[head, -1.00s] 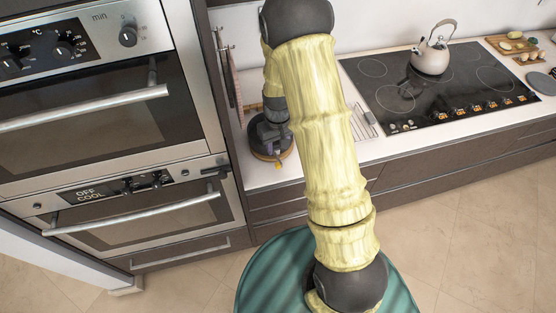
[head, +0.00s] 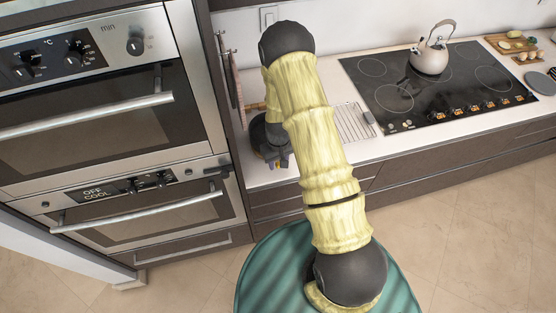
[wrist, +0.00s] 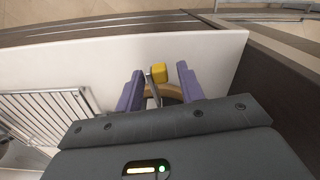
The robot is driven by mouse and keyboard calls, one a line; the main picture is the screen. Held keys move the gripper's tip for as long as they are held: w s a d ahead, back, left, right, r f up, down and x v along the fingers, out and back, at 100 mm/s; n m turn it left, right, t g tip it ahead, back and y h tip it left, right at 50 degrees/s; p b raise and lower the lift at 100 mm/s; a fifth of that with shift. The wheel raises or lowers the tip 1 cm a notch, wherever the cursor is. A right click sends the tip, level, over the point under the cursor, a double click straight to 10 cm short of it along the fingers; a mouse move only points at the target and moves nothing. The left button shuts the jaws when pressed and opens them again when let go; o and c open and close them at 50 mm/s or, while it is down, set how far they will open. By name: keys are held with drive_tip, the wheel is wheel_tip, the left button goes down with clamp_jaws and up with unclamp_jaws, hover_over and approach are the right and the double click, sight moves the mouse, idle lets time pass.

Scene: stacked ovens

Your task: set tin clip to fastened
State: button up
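My gripper shows in the wrist view (wrist: 160,74) with its two purple fingers apart. Between their tips is a yellow tab (wrist: 159,72) on a thin metal lever (wrist: 151,88), which looks like the tin's clip. A gap shows on each side of the tab. A curved tan rim (wrist: 172,90), likely the tin's, shows behind the fingers, and the rest of the tin is hidden by my gripper. In the head view my gripper (head: 280,162) is low over the counter beside the oven column. I cannot tell there whether the clip is open or fastened.
The white counter's (wrist: 205,52) front edge is close. Stacked ovens (head: 95,130) stand left. A kettle (head: 429,58) sits on the black hob (head: 440,90).

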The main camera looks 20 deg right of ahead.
clamp_jaws()
